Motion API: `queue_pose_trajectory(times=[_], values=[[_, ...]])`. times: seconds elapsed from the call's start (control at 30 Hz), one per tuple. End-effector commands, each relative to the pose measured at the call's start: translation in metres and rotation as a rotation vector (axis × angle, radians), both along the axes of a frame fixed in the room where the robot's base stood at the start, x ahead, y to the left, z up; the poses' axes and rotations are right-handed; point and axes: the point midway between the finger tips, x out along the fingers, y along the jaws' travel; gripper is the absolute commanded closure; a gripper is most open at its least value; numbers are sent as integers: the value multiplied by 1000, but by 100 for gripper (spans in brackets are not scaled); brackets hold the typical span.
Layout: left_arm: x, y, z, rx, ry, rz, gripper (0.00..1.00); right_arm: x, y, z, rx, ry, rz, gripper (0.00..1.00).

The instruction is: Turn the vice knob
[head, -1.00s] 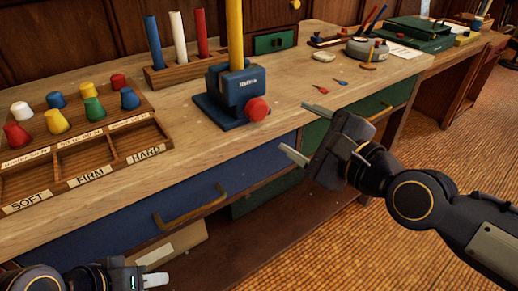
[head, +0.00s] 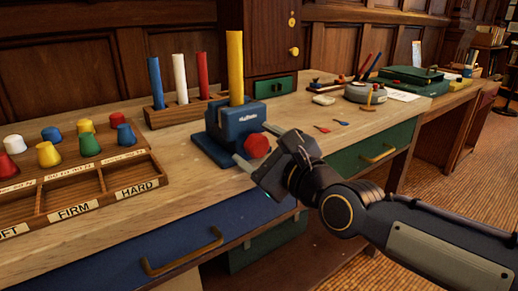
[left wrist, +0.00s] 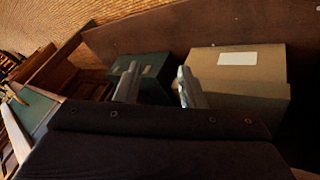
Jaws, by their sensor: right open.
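The blue vice (head: 240,121) stands on the workbench with a yellow rod (head: 235,65) upright in it. Its red knob (head: 257,146) faces the front edge of the bench. My right gripper (head: 253,143) is open, with one finger on each side of the knob in the head view. I cannot tell whether the fingers touch it. My left gripper is out of the head view. In the left wrist view my left gripper (left wrist: 158,82) shows two fingers spread apart with nothing between them.
A wooden tray (head: 116,194) with coloured knobs lies left on the bench. A rack (head: 190,110) with blue, white and red rods stands behind the vice. A cardboard box (left wrist: 240,85) and a dark green box (left wrist: 152,72) sit near my left gripper.

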Motion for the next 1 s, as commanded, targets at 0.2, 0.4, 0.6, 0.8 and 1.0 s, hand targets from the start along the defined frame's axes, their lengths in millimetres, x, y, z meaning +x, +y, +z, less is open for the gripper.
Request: queue_pose_trajectory(times=[0.2,0.4,0.6,0.8,1.0], values=[[0,0,0,0,0,0,64,0,0,0,0,0,0,41],[0,0,0,0,0,0,64,0,0,0,0,0,0,67],[0,0,0,0,0,0,64,0,0,0,-1,-1,0,81],[0,0,-1,0,0,0,64,-1,0,0,-29,-20,1,81],[0,0,-4,0,0,0,64,-1,0,-1,-112,-82,1,81]])
